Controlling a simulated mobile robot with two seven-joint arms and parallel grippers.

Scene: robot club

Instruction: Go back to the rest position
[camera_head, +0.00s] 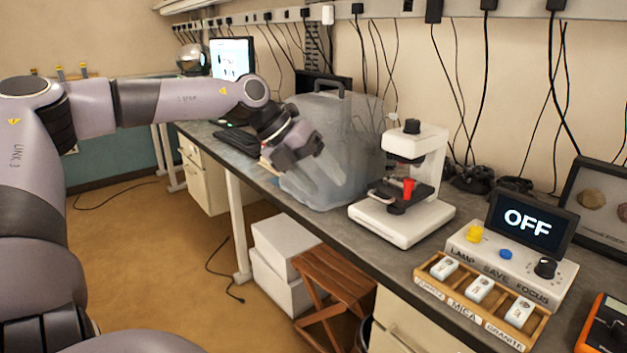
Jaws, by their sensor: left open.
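My left arm comes in from the left and reaches across to the bench (230,152). My left gripper (318,187) is open, its pale fingers pointing down in front of a grey translucent container (352,130) with a handle. The fingers blend with the container, so I cannot tell whether they touch it. I see nothing held between them. My right gripper is not in view.
A white microscope (425,150) with a red piece on its stage stands right of the container. A control box (510,262) with a screen reading OFF and a wooden slide tray (440,284) are nearer. White boxes (285,250) and a wooden stool (335,285) stand below.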

